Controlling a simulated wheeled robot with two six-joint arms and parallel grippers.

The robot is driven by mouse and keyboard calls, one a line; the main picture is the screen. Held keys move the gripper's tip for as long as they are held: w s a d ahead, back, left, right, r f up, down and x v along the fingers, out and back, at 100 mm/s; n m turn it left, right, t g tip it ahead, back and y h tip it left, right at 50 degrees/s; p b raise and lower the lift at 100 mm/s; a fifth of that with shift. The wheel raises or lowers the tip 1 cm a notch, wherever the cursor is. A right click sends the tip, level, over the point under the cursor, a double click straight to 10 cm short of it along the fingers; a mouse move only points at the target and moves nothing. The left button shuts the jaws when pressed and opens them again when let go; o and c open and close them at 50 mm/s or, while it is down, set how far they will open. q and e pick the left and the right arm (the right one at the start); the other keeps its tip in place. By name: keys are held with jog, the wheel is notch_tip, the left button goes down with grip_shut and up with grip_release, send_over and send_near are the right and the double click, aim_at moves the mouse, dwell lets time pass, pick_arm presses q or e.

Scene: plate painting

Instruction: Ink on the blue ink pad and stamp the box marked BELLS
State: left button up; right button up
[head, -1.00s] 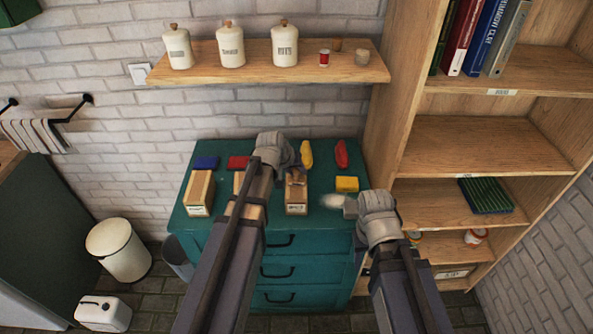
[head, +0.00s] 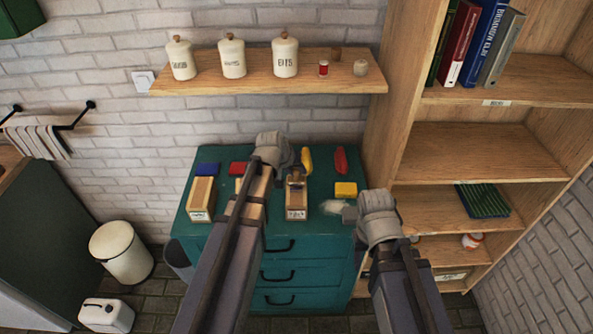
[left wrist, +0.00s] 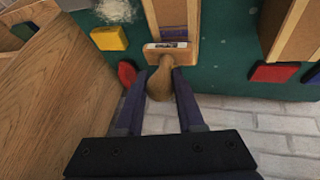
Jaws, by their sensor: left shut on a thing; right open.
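My left gripper (left wrist: 160,100) is shut on a wooden-handled stamp (left wrist: 160,83). In the head view the left gripper (head: 292,165) is over the far end of the right-hand box (head: 297,204); whether the stamp touches it is unclear. That box has a front label too small to read. A left box (head: 201,197) stands apart; a middle box (head: 247,209) is partly behind my left arm. The blue ink pad (head: 207,169) lies at the back left, with a red pad (head: 238,167) beside it. My right gripper (head: 348,214) is open near the cabinet's front right edge.
A yellow pad (head: 346,189) lies right of the boxes, near a whitish patch (head: 333,206). A yellow object (head: 306,158) and a red object (head: 341,159) lie at the back of the teal cabinet (head: 215,235). A wooden bookcase (head: 470,150) borders the right; a shelf (head: 260,85) hangs above.

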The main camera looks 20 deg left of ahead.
pick_arm(q)
jog(key=shift+r+p, duration=1.5)
jog(key=shift+r, duration=0.3)
jog(key=shift+f, duration=0.15)
